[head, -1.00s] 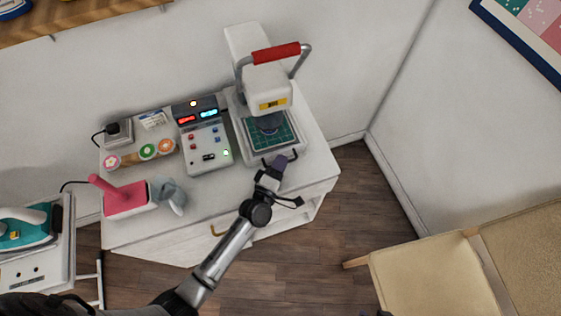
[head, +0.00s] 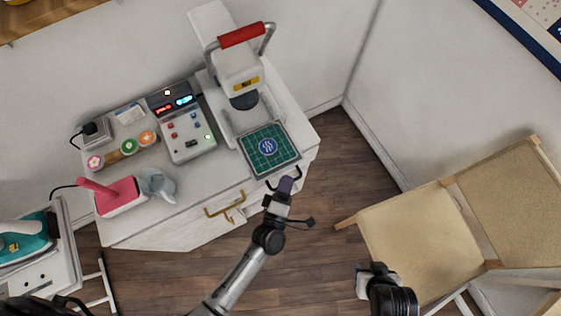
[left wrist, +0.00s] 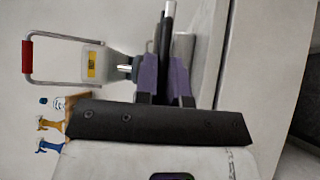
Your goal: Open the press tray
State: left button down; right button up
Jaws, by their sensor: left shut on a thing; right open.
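The press tray (head: 252,134), with a green gridded pad and a round blue emblem, is slid out in front of the heat press (head: 234,60). Its front edge is at the cabinet's front edge. The press has a red-gripped lever (head: 241,35); its dark round head is behind the tray. My left gripper (head: 287,184), with purple fingertips, is shut on the dark tray handle (head: 271,186). In the left wrist view the purple fingers (left wrist: 164,75) close around a dark bar. My right gripper (head: 364,284) is open and empty, above the floor near the chair.
A control box (head: 186,142) stands left of the press. Brass drawer handles (head: 225,206) project from the cabinet front. A chair (head: 420,235) stands right; floor between is clear.

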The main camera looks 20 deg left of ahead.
pick_arm(q)
jog(key=shift+s+d, duration=0.25)
jog(key=c, duration=1.2)
grip_release()
jog(key=s+f, duration=0.1)
jog(key=s, duration=1.2)
jog(key=shift+s+a+f, duration=0.3)
jog(key=shift+a+f, duration=0.05)
